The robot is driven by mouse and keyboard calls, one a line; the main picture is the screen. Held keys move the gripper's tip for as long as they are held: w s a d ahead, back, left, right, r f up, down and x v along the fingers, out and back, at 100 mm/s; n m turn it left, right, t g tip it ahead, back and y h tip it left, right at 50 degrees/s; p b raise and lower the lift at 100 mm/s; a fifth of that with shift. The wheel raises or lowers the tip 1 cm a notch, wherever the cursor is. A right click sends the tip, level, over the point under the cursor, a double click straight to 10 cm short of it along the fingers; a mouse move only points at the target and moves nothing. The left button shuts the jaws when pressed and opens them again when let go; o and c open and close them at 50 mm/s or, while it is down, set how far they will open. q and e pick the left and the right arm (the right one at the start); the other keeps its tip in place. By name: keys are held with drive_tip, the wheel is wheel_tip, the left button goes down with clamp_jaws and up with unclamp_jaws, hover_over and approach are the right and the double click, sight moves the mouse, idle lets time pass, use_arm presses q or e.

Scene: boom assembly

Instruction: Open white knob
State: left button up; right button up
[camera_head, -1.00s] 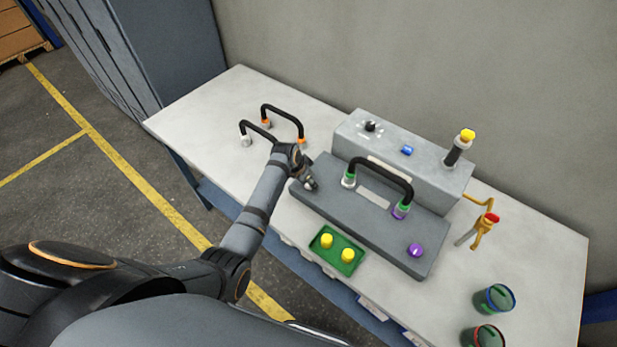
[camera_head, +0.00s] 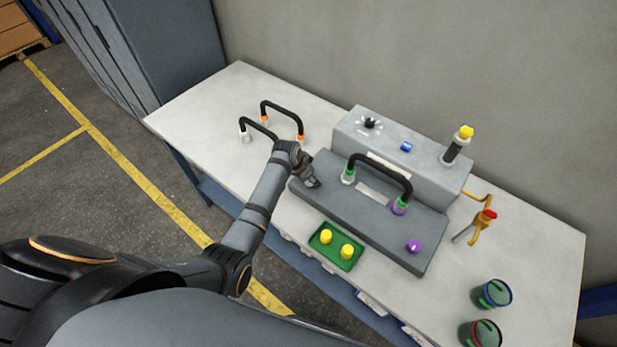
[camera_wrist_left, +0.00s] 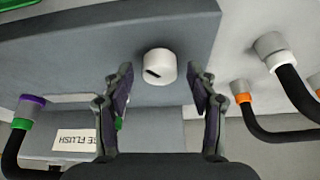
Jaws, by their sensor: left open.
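The white knob (camera_wrist_left: 159,66) is a short white cylinder with a dark slot, on the grey panel (camera_wrist_left: 190,45) in the left wrist view. My left gripper (camera_wrist_left: 163,85) is open, with one finger on each side of the knob and apart from it. The knob sits midway between the fingers, slightly beyond their tips. In the head view my left gripper (camera_head: 311,182) is over the left end of the grey panel (camera_head: 395,228) and hides the knob. My right gripper is not in view.
A black hose (camera_head: 381,167) with green and purple ends arches over the panel. Two loose black hoses (camera_head: 283,115) lie to the left. A green tray (camera_head: 323,251) with yellow caps, a purple knob (camera_head: 413,246), a yellow valve (camera_head: 481,229) and two cups (camera_head: 492,295) stand nearby.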

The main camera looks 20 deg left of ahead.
use_arm(q)
drive_tip(key=v, duration=1.2)
drive_tip(key=shift+w, duration=0.1)
